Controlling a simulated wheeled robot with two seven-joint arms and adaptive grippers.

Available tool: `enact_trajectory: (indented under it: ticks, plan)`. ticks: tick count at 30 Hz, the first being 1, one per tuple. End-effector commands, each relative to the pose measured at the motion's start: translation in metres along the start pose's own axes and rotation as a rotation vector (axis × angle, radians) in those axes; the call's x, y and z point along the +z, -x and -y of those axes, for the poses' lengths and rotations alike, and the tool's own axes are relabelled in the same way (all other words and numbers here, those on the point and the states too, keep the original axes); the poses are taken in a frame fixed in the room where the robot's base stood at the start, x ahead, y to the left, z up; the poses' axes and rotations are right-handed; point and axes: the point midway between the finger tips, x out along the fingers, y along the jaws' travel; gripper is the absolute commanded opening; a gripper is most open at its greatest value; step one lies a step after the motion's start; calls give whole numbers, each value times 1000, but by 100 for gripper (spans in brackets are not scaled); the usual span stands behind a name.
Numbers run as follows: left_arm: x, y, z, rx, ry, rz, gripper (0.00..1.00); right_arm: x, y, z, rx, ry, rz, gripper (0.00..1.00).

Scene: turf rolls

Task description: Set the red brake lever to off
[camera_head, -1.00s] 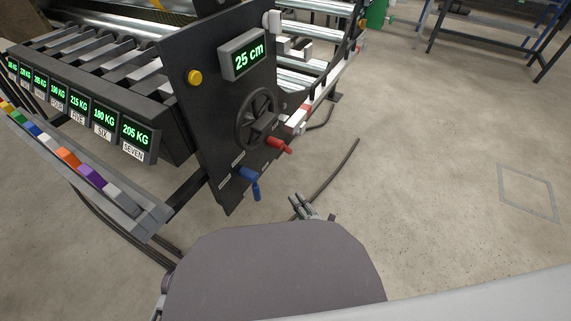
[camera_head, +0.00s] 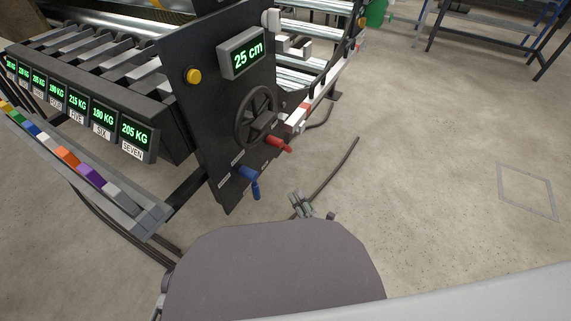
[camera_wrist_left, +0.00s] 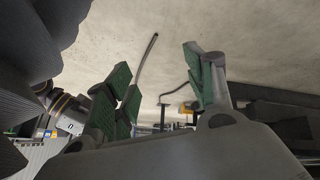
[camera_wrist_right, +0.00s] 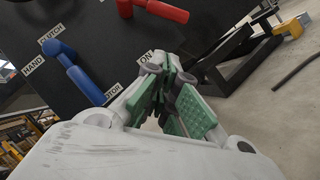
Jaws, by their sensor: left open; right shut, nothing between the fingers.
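The red brake lever (camera_head: 278,144) sticks out from the lower right of the black control panel (camera_head: 205,118), its handle pointing right and slightly down. It also shows at the top of the right wrist view (camera_wrist_right: 163,10), near an "ON" label (camera_wrist_right: 146,55). The blue lever (camera_head: 251,180) is lower left of it. My right gripper (camera_head: 298,198) is shut and empty, below and apart from the red lever; in the right wrist view its fingers (camera_wrist_right: 166,75) are together. My left gripper (camera_wrist_left: 163,75) is open and empty in its wrist view and is not made out in the head view.
The panel carries a handwheel (camera_head: 256,117), a yellow button (camera_head: 193,76) and a "25 cm" display (camera_head: 243,58). A row of weight displays (camera_head: 90,112) and coloured blocks lie left. A dark cable (camera_head: 338,175) lies on the floor.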

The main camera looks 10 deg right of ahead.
Motion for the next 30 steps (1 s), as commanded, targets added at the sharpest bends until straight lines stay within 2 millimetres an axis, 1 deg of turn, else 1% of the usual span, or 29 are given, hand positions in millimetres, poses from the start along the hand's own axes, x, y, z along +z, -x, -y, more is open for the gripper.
enact_trajectory:
  ticks: [5,11,20,24,30]
  plan:
    - [1,-2,0,1,2,-3,54,0,-4,0,1,-1,0,0]
    - [4,-7,1,5,7,-15,54,0,-17,0,2,-1,1,0]
    - [8,-23,3,18,26,-57,54,0,-54,0,3,-1,1,0]
    - [17,-29,3,23,29,-53,54,-1,-71,0,3,-1,1,0]
    - [24,-34,2,33,33,-51,54,0,-95,1,2,-2,1,0]
